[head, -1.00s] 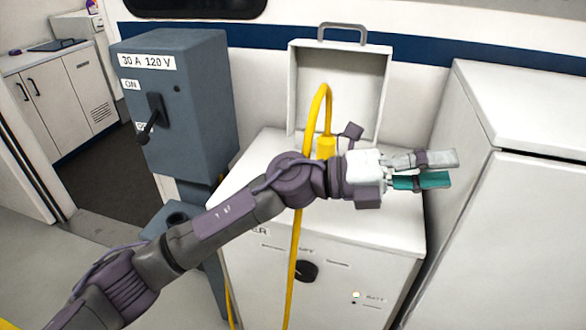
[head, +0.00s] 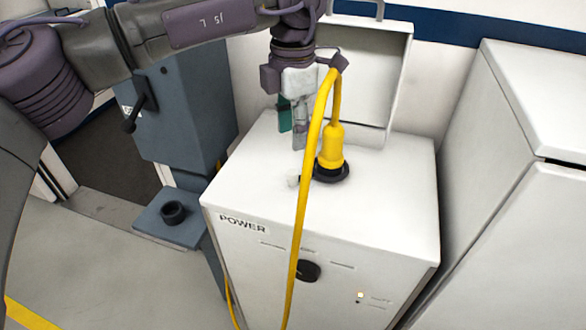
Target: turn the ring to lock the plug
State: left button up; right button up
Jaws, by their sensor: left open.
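The yellow plug (head: 331,142) stands upright in a round black inlet (head: 340,174) on top of the white power cabinet (head: 398,190). A wider yellow collar (head: 330,162), seemingly the ring, circles the plug's bottom just above the black part. I cannot tell how far it is turned. My left gripper (head: 293,130) is open and points down, to the left of the plug and apart from it. Its teal-padded finger and grey finger both show. The yellow cable (head: 311,165) loops over the plug and passes in front of part of the gripper. My right gripper does not show.
The cabinet's raised lid (head: 385,85) stands behind the plug. A grey switch box (head: 190,130) with a black lever is at left, above a shelf with a black round socket (head: 173,211). A white cabinet (head: 530,200) stands right.

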aim_at(293, 171)
pick_arm(q)
notch_tip(293, 171, down, 10)
jog(key=shift+r+p, duration=0.2)
jog(key=shift+p, duration=0.65)
jog(key=shift+f, duration=0.6)
grip_shut()
